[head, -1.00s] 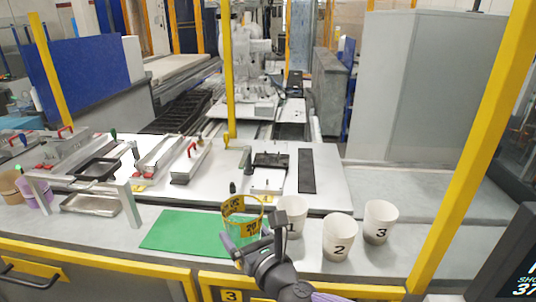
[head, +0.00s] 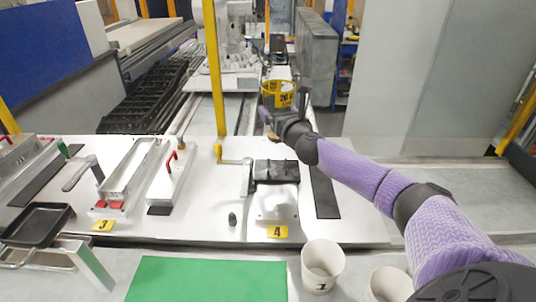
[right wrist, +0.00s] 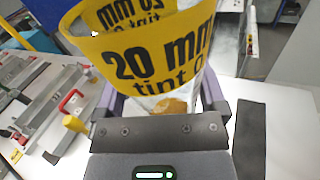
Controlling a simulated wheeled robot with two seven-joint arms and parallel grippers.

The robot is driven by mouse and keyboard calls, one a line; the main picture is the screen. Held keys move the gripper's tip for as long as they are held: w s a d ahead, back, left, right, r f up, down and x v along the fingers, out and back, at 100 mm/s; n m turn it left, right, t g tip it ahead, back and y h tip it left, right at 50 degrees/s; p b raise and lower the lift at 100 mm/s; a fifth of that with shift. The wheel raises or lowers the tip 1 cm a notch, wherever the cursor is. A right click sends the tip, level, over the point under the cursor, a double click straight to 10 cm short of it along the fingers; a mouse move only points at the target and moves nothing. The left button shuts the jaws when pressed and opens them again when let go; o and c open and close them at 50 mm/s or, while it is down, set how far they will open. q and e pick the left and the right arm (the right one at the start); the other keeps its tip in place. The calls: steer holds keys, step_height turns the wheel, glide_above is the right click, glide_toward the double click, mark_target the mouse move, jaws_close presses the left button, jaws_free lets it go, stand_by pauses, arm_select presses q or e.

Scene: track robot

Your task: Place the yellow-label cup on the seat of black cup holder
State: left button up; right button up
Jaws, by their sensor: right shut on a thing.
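The yellow-label cup (head: 278,90) is a clear cup with a yellow band in black print. It is held up over the far side of the white worktop in the head view. My right gripper (head: 272,118) is shut on it. In the right wrist view the cup (right wrist: 150,50) fills the space between the purple fingers of the gripper (right wrist: 158,95), and its band reads "20 mm". A black holder-like block (head: 276,171), likely the black cup holder, sits on the worktop above a yellow 4 tag, nearer than the cup and apart from it. My left gripper is not in view.
White cups (head: 322,265) stand at the front right, one partly behind my arm. A green mat (head: 208,280) lies bare at the front. A yellow post (head: 214,75) and a small handled fitting (head: 234,160) stand left of the block. A black strip (head: 324,190) lies on its right.

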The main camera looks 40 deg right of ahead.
arm_select(q)
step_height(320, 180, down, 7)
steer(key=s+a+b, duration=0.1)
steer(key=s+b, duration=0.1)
steer(key=b, duration=0.5)
arm_select(e)
steer(key=f, duration=1)
steer(key=shift+s+f, duration=0.1)
steer(key=shift+s, duration=0.15)
steer(key=shift+r, duration=0.25)
steer(key=o, duration=0.9)
steer(key=shift+f, duration=0.15)
steer(key=shift+c, duration=0.2)
steer(key=shift+o, duration=0.5)
steer(key=shift+r+p, duration=0.3)
steer(key=shift+p, duration=0.05)
steer(key=p+v, duration=0.3)
steer(key=v, duration=0.7)
steer(key=shift+s+a, duration=0.1)
steer(key=shift+s, duration=0.2)
steer(key=shift+s+a, duration=0.2)
steer(key=shift+s, duration=0.35)
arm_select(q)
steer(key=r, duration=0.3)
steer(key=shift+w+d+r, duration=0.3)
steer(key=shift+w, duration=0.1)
arm_select(e)
steer(key=shift+s, duration=0.15)
